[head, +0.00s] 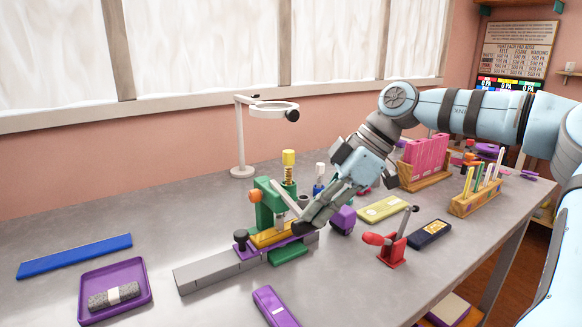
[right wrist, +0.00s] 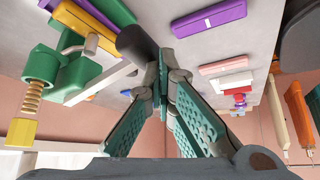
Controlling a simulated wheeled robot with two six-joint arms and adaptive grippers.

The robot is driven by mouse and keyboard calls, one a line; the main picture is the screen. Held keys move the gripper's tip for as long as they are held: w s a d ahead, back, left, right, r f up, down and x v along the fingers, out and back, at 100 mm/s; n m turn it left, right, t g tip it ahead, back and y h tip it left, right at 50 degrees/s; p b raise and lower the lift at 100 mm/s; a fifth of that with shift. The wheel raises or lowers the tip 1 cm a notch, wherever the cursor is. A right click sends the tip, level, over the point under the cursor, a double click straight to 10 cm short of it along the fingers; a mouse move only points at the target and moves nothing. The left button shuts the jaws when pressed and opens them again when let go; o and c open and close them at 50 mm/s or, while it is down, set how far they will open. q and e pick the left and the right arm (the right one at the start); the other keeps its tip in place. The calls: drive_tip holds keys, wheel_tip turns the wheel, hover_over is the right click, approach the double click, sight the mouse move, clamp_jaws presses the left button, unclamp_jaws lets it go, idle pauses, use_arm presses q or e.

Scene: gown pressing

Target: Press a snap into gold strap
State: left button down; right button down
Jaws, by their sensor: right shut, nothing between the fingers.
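A green snap press (head: 268,205) with a yellow-topped spring post (head: 289,160) stands on the bench. The gold strap (head: 262,238) lies at its base on a purple piece, partly hidden by the press; it also shows in the right wrist view (right wrist: 85,25). A grey lever (right wrist: 100,82) ends in a black grip (right wrist: 137,43). My right gripper (head: 304,217) is shut and empty, with its fingertips beside the black grip; I cannot tell if they touch. Any snap under the press is hidden. My left gripper is out of view.
A grey rail (head: 205,270) extends left of the press. A purple tray (head: 83,301) and a blue bar (head: 75,256) lie at left. A red hand press (head: 392,250), a yellow box (head: 382,208) and a magnifier lamp (head: 241,140) stand around. The front middle holds a purple case (head: 274,307).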

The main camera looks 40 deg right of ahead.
drive_tip(key=shift+f, duration=0.55)
